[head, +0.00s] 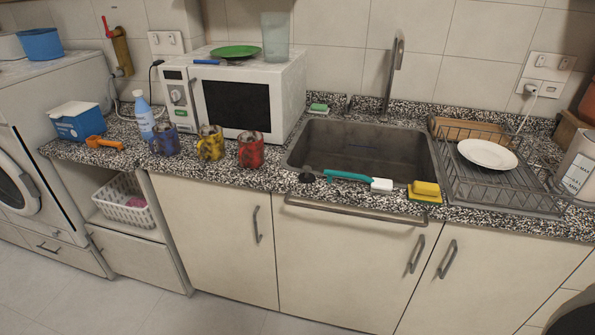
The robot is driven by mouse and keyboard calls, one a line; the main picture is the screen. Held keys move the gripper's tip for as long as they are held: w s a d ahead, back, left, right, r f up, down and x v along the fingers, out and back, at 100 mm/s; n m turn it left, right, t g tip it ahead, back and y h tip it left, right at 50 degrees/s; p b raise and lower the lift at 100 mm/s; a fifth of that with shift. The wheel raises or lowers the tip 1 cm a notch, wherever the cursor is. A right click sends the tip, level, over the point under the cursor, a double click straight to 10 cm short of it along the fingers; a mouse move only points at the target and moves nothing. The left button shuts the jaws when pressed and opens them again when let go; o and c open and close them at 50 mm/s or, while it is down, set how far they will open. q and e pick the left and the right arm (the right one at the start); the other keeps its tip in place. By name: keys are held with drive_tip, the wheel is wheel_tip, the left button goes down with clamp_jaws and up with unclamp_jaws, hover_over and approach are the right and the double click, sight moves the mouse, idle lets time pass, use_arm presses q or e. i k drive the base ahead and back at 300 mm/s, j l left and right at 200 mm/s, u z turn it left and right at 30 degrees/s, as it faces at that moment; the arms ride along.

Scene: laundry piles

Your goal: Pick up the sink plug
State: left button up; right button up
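The sink plug (307,175) appears as a small dark round piece on the speckled counter, at the front left corner of the sink (362,146). It lies just left of a teal brush (347,176). My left gripper is not in view. A dark shape at the bottom right corner, cut off by the frame, may be part of my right arm or gripper. It is far from the plug, and its fingers cannot be made out.
A sponge pair (425,191) lies right of the brush. A dish rack (505,192) with a white plate (487,153) stands right of the sink. Several coloured mugs, including a red mug (251,150), stand left, before the microwave (236,92). A towel bar (354,213) runs below the counter edge.

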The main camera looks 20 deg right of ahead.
sight(307, 177)
drive_tip(key=i+j, duration=0.6)
drive_tip(key=i+z, duration=0.1)
drive_tip(key=z, duration=0.3)
drive_tip(key=j+z, duration=0.15)
drive_tip(key=z, duration=0.3)
drive_tip(key=i+j+z, duration=0.1)
drive_tip(key=z, duration=0.3)
